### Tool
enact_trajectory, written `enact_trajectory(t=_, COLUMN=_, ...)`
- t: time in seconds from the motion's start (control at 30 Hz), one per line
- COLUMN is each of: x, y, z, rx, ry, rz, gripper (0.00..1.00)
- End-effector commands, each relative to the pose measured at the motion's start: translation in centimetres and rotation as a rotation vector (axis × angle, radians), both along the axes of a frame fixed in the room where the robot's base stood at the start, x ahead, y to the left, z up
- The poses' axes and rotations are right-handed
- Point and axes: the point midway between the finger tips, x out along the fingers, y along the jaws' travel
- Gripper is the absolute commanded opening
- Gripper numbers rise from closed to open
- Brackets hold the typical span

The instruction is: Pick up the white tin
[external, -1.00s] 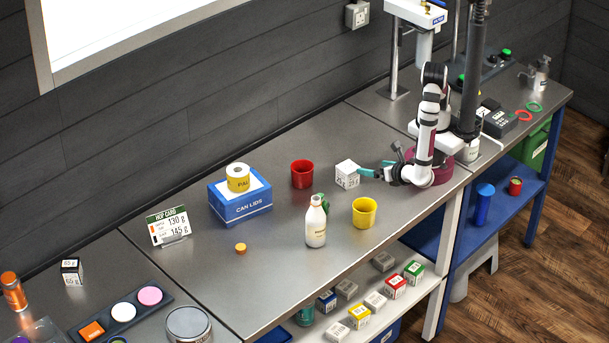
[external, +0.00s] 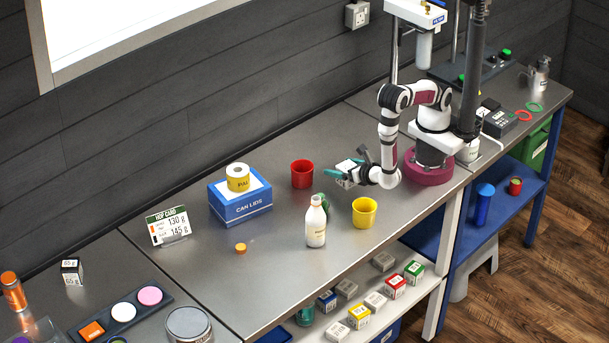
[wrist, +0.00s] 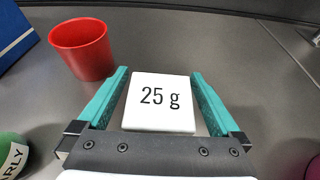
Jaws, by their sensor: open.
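The white tin (external: 346,167) is a small white block marked "25 g" on the steel bench, between the red cup and my arm. In the wrist view the white tin (wrist: 160,102) lies between the teal fingers of my gripper (wrist: 158,73), with narrow gaps at its sides. My gripper (external: 344,168) is open around the tin. In the external view the fingers hide part of the tin.
A red cup (external: 302,174) stands left of the tin, beyond the left finger. A yellow cup (external: 364,213), a white bottle (external: 316,224) and a green object (external: 325,202) stand nearer. A blue can-lids box (external: 240,207) is further left. Bench space lies between.

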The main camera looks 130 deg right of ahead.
Motion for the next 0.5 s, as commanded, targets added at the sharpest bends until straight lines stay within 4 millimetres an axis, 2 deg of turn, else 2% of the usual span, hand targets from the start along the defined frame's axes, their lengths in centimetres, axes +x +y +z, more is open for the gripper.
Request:
enact_trajectory(t=0.13, x=0.02, y=0.03, z=0.02, rx=0.0, ry=0.0, rz=0.001, gripper=1.0)
enact_trajectory(t=0.5, x=0.03, y=0.06, z=0.04, rx=-0.001, ry=0.0, rz=0.0, gripper=0.33)
